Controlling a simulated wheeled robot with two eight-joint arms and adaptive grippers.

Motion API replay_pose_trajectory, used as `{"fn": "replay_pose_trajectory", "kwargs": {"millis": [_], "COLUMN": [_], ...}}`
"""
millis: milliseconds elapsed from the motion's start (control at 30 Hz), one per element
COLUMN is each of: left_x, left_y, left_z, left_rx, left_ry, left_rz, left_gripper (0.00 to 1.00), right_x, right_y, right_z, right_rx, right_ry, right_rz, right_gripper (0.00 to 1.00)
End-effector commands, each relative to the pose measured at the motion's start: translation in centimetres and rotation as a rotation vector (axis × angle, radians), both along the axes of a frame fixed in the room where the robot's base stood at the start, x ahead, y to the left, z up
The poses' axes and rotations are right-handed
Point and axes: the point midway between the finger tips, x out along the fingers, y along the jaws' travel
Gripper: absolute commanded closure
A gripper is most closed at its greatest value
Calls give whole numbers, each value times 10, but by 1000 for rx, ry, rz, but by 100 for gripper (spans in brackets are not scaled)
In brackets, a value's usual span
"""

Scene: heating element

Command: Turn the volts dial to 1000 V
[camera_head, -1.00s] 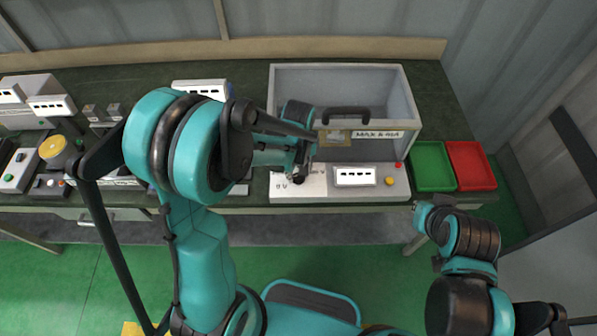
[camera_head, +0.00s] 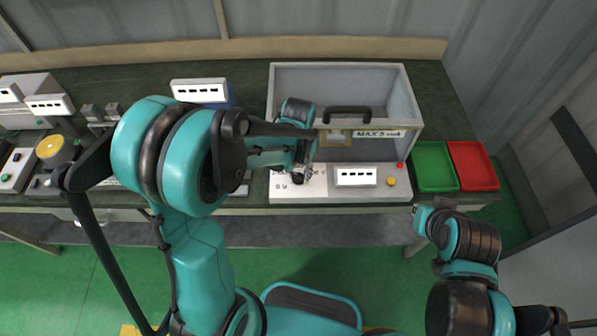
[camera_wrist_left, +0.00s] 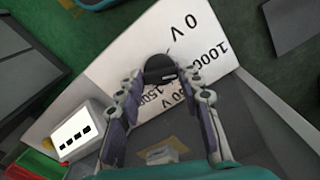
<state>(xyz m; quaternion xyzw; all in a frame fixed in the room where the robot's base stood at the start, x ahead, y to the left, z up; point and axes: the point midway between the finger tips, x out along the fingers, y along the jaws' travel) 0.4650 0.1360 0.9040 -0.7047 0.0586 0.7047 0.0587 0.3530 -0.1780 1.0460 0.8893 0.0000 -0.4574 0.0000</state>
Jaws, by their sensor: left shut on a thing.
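The black volts dial (camera_wrist_left: 160,68) sits on a white panel face (camera_wrist_left: 110,62) in the left wrist view. The panel prints 0 V, 1000 and 1500 around it; part of the lettering is covered by the fingers. My left gripper (camera_wrist_left: 164,82) is shut on the dial, one finger on each side. I cannot tell which mark the dial points to. In the head view the dial (camera_head: 298,178) shows small and dark at the left of the panel, under my left gripper (camera_head: 304,170). My right gripper (camera_head: 426,216) is low at the right, away from the panel.
A grey open box (camera_head: 408,105) with a black handle and a MAX label stands behind the panel. A white display (camera_head: 356,177), a red button and a yellow button (camera_head: 391,181) are on the panel. Green (camera_head: 434,167) and red (camera_head: 472,166) trays lie to the right.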

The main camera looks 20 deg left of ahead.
Motion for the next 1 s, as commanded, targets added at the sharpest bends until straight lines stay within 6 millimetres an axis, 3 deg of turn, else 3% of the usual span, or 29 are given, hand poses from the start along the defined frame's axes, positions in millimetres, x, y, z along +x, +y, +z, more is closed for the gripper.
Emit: {"fn": "replay_pose_trajectory", "kwargs": {"millis": [700,733,800,1000], "left_x": [0,0,0,0], "left_y": [0,0,0,0], "left_z": [0,0,0,0], "left_rx": [0,0,0,0], "left_ry": [0,0,0,0], "left_rz": [-78,-78,-78,-78], "left_gripper": [93,62,43,43], "right_x": [0,0,0,0], "right_y": [0,0,0,0], "right_z": [-1,-1,-1,-1], "right_rx": [0,0,0,0], "right_ry": [0,0,0,0], "right_rz": [0,0,0,0], "right_gripper": [100,100,100,100]}}
